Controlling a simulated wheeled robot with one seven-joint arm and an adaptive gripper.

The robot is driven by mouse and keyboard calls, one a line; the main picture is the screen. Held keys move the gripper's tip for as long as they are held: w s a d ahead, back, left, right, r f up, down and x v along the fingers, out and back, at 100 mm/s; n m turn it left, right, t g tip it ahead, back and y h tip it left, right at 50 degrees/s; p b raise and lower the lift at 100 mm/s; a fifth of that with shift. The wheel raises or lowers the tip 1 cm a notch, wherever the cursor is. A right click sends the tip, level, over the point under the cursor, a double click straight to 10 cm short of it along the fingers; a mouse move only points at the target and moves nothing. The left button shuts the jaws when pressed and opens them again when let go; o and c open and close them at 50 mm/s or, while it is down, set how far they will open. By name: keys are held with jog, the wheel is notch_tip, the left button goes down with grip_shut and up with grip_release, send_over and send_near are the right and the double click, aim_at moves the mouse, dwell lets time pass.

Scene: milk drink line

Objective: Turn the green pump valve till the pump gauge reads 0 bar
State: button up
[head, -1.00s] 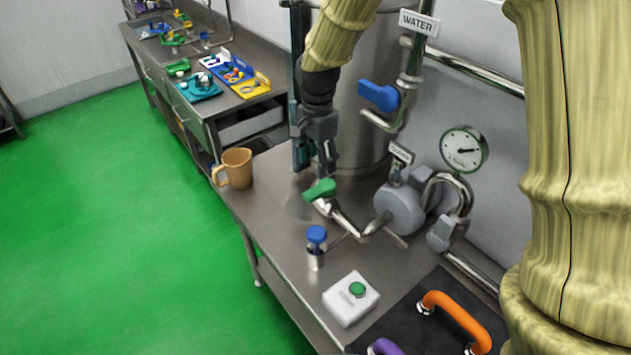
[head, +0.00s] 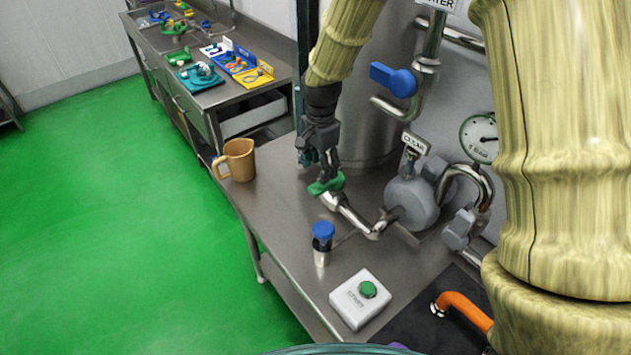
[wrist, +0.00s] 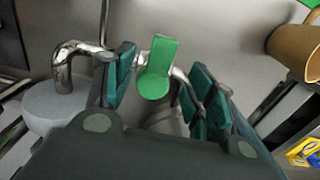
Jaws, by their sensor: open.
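The green pump valve (head: 326,185) sits on the pipe in front of the grey pump (head: 412,203). In the wrist view the green valve handle (wrist: 157,68) lies between my open finger pads, with gaps on both sides. My gripper (head: 322,172) is open at the valve and points down at it; its fingers hide part of the handle in the head view. The pump gauge (head: 481,138) is at the right, partly cut off by my arm. Its needle points to the right, but the scale is too small to read.
A blue-topped fitting (head: 322,240) and a white START box (head: 360,298) stand nearer on the steel table. A tan jug (head: 237,160) is at the left edge. A blue water valve (head: 393,79) is above the pump. An orange handle (head: 465,310) lies at lower right.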

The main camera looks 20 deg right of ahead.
aim_at(319, 187)
jog(key=shift+s+a+f+p, duration=0.1)
jog(key=shift+f+p, duration=0.45)
jog(key=shift+f, duration=1.1)
jog(key=shift+a+f+p, duration=0.1)
jog(key=shift+f+p, duration=0.4)
jog(key=shift+f, duration=1.2)
jog(key=shift+c, duration=0.4)
